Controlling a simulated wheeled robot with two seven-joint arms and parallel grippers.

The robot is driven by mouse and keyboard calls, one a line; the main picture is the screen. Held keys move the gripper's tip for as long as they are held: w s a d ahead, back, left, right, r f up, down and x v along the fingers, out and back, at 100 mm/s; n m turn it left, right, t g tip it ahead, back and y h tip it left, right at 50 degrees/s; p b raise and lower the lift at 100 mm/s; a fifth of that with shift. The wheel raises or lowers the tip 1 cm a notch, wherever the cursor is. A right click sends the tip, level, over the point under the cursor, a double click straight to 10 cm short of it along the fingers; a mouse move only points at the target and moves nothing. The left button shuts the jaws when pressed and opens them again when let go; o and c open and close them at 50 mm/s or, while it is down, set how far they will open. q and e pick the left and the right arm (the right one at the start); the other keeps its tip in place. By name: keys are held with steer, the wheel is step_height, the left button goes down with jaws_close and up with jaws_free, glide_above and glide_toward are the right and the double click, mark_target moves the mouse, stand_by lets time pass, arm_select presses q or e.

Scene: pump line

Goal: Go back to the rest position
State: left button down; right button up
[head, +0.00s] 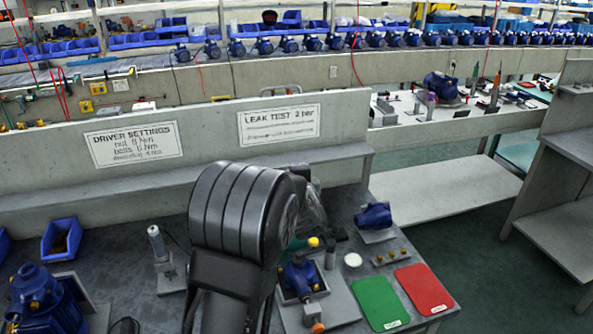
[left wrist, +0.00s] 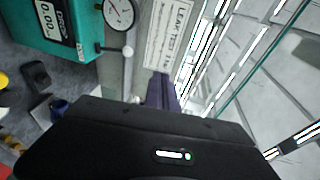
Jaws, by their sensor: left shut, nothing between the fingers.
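In the head view my left arm rises in front of the bench, and its big black link covers the middle of the worktop. The left gripper is mostly hidden behind that link there. In the left wrist view the gripper's black body fills the bottom, and its fingers (left wrist: 160,92) show as a dark narrow shape beyond it, closed with nothing held. They point towards the bench's back panel and seem apart from everything around. My right gripper is in neither view.
A teal tester (left wrist: 68,30) with a gauge (left wrist: 118,13) stands close beside the gripper. A blue pump (head: 300,278) sits in a fixture, with green (head: 380,303) and red (head: 424,289) mats to its right. A blue motor (head: 45,300) stands front left. Open floor (head: 480,250) lies right.

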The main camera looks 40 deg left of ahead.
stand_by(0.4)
arm_select(q)
steer(key=s+d+f+n+g+h, duration=0.25)
steer(key=d+f+n+h, duration=0.2)
steer(key=d+f, duration=0.8)
steer(key=s+d+f+n+g+h, duration=0.1)
steer(key=s+d+f+n+h, duration=0.3)
steer(key=d+f, duration=0.85)
steer(key=s+d+f+g+h, duration=0.2)
steer(key=s+d+f, duration=0.3)
steer(key=s, duration=0.4)
steer(key=s+d+f+n+g+h, duration=0.1)
steer(key=s+d+f+g+h, duration=0.1)
steer(key=s+d+f, duration=0.4)
steer(key=s+d+f+n+g+h, duration=0.1)
steer(key=s+d+f, duration=0.4)
steer(key=s, duration=0.7)
steer(key=d+g+h, duration=0.1)
steer(key=d+g, duration=0.1)
steer(key=shift+d+f+g+h, duration=0.25)
steer(key=shift+f+g+h, duration=0.1)
steer(key=shift+f, duration=0.05)
steer(key=shift+a, duration=0.1)
